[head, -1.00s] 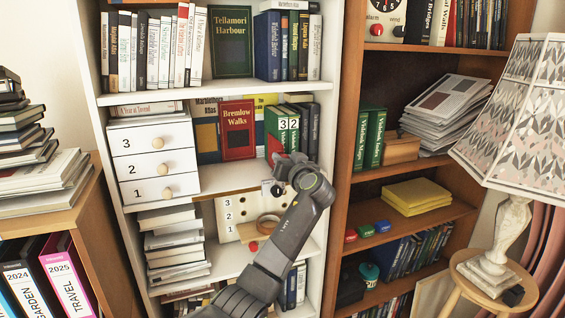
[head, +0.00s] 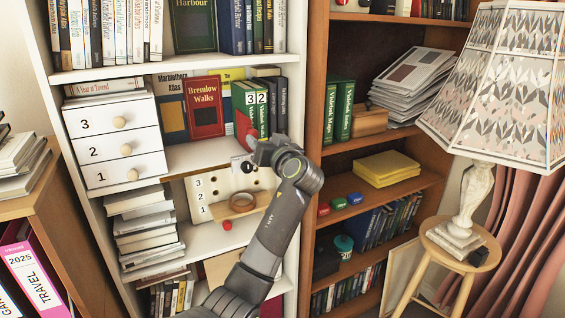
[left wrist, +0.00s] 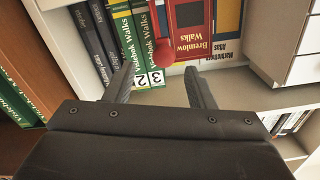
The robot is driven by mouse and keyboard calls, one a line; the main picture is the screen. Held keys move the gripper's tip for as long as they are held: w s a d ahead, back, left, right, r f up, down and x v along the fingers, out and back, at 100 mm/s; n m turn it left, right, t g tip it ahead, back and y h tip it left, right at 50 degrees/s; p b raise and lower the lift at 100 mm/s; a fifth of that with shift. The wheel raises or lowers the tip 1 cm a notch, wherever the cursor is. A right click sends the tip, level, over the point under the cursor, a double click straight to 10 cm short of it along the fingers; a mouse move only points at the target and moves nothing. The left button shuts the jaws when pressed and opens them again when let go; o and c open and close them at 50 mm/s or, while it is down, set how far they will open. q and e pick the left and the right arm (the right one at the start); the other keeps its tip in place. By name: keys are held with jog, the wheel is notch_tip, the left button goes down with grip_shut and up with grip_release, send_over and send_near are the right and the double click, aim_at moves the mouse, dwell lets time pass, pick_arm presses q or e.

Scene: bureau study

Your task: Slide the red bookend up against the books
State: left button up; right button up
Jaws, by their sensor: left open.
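The red bookend (head: 243,125) stands on the white bookcase's middle shelf, at the left side of the green books (head: 265,112) numbered 3 and 2. In the left wrist view the bookend (left wrist: 159,45) shows as a red upright with a rounded knob, between the green books (left wrist: 127,40) and the red Bremlow Walks book (left wrist: 190,25). I cannot tell whether it touches the green books. My left gripper (head: 243,163) is at the shelf's front, below and in front of the bookend. In the left wrist view its fingers (left wrist: 160,86) are apart, with nothing between them. My right gripper is out of view.
A white drawer unit (head: 112,140) stands left on the same shelf, with bare shelf (head: 190,157) beside it. A brown bookcase (head: 318,150) and a lamp (head: 490,90) are to the right.

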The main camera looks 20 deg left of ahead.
pick_arm(q)
jog(key=b+v, duration=0.2)
jog(key=v, duration=0.9)
jog(key=shift+d, duration=0.1)
jog(key=shift+f, duration=0.1)
